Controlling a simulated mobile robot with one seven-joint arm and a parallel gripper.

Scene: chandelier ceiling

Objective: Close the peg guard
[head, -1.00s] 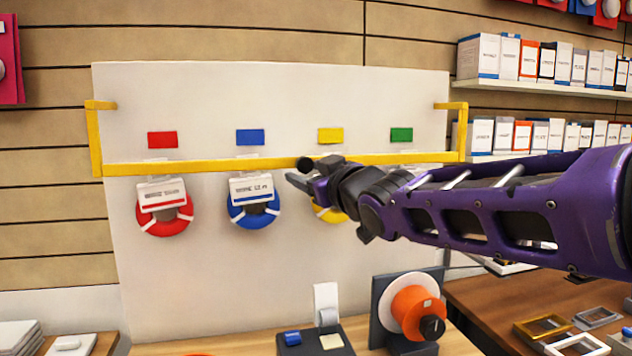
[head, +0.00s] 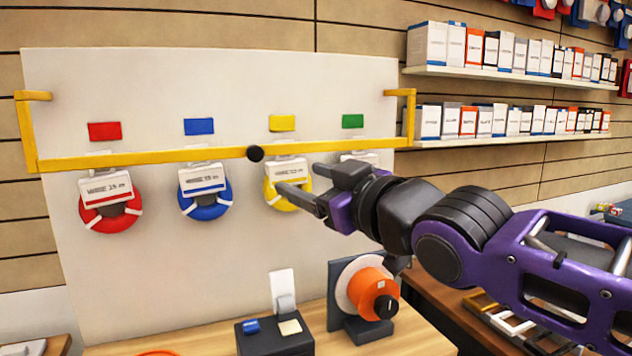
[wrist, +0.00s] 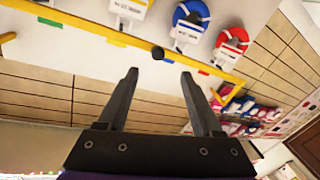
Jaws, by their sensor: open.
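The peg guard (head: 120,161) is a yellow bar on a white board, with side arms at both ends and a black knob (head: 255,153) near its middle. It lies across the board, in front of the upper parts of the hung spools. The guard (wrist: 88,27) and its knob (wrist: 158,53) also show in the wrist view. My gripper (head: 298,190) is open and empty, in front of the board, below and right of the knob in the head view. In the wrist view the knob appears beyond the fingertips (wrist: 160,77), between them and apart from them.
Red (head: 110,210), blue (head: 207,200) and yellow (head: 270,192) labelled spools hang on the board under coloured tags. A fourth hanger is partly hidden by my gripper. An orange reel (head: 370,292) and a dark box (head: 275,335) stand on the table below. Boxes fill shelves at right.

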